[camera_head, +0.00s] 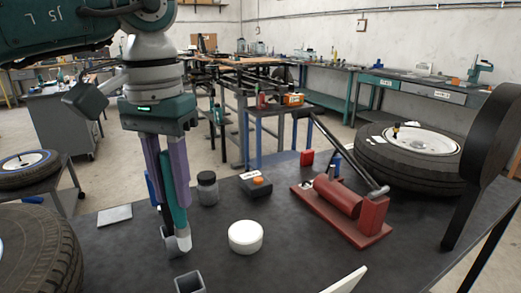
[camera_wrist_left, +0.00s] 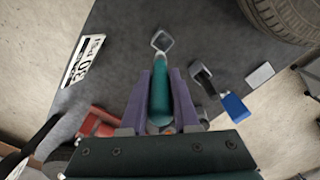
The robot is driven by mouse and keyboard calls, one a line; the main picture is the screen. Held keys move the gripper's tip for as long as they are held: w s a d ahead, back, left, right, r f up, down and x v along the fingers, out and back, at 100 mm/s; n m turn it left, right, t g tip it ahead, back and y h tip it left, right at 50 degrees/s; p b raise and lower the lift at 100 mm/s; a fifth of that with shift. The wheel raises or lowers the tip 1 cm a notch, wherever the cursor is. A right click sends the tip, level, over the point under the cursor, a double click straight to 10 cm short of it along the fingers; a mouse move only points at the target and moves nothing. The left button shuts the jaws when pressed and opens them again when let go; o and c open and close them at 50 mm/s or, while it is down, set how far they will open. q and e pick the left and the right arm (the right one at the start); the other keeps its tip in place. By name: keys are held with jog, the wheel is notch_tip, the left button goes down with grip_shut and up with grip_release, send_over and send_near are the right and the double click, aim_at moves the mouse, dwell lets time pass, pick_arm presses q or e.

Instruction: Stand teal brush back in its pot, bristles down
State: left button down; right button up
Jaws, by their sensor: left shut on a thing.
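The teal brush (camera_head: 174,200) is between the purple fingers of my left gripper (camera_head: 172,188), which is shut on its handle. The brush hangs nearly upright with its pale lower end down, above the table. A grey square pot (camera_head: 189,282) stands nearer the camera, slightly right of the brush. In the left wrist view the pot's open top (camera_wrist_left: 162,42) shows just beyond the teal brush (camera_wrist_left: 159,100), and it looks empty. Whether the brush tip is over the pot's opening is hard to tell. My right gripper is not in view.
A white round tin (camera_head: 245,237), dark jar (camera_head: 207,188), orange-buttoned box (camera_head: 256,184) and red clamp-like tool (camera_head: 340,202) stand to the right. A tyre (camera_head: 40,255) is at left.

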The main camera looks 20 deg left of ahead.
aim_at(175, 226)
pick_arm(q)
jog(key=shift+a+f, duration=0.35)
jog(key=shift+f, duration=0.2)
jog(key=shift+s+f+b, duration=0.1)
jog(key=shift+f+b, duration=1.6)
jog(key=shift+f, duration=1.05)
notch_tip(175, 226, down, 6)
jog(key=b, duration=0.5)
jog(key=shift+b, duration=0.35)
jog(key=shift+r, duration=0.1)
jog(key=c, duration=0.6)
grip_release()
jog(key=shift+r, duration=0.1)
notch_tip(175, 226, up, 10)
jog(key=shift+f+b, duration=0.15)
jog(key=shift+b, duration=0.15)
